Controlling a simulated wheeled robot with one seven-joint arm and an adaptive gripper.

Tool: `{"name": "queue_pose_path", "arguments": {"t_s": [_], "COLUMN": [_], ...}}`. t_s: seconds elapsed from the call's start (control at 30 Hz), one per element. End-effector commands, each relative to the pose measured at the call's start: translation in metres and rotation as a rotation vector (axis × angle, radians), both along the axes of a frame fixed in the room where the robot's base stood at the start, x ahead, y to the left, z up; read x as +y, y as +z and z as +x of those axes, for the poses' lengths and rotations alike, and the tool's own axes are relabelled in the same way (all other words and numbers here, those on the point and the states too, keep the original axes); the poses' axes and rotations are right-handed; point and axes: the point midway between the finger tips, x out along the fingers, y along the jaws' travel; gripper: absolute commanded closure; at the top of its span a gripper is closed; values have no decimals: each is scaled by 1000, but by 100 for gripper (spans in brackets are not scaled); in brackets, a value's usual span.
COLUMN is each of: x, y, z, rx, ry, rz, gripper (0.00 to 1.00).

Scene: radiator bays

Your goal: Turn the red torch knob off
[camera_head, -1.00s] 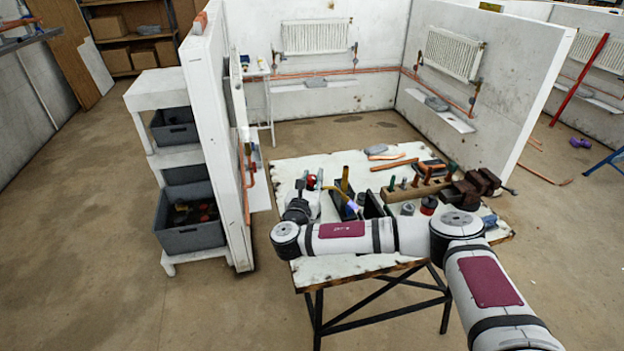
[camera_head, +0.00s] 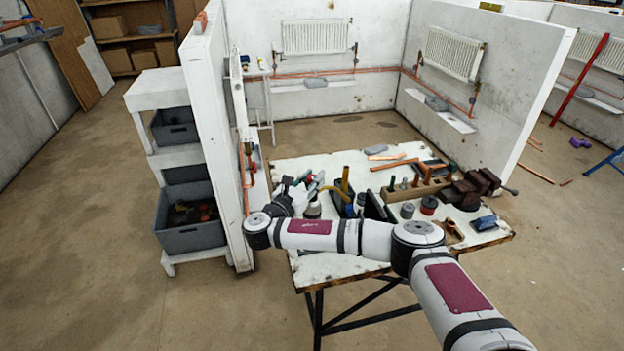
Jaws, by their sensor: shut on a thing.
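My gripper (camera_head: 297,182) is at the left part of the workbench (camera_head: 325,268), at the torch's upper end. Its jaws look closed at the green-and-red torch head (camera_head: 316,184); the small size hides exactly what they grip. The red knob (camera_head: 311,177) shows only as a small red patch beside the jaws. Below it a grey canister (camera_head: 313,210) stands on the bench. A thin copper-coloured nozzle runs from the head to the right. I cannot tell whether a flame is at its tip.
A wooden tool block (camera_head: 415,190) and a vise (camera_head: 472,188) are at the bench's right. A white partition wall (camera_head: 213,130) stands close to my arm's left.

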Motion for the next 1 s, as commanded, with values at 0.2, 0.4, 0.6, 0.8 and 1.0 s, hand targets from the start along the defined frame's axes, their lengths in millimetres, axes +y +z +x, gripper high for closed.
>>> {"name": "queue_pose_path", "arguments": {"t_s": [0.2,0.4,0.6,0.8,1.0], "x": [0,0,0,0,0], "y": [1,1,7,39,75], "z": [0,0,0,0,0], "rx": [-3,-3,-2,-5,-4], "ry": [1,1,2,2,2], "rz": [1,1,1,4,3], "gripper": [54,54,54,54,54]}}
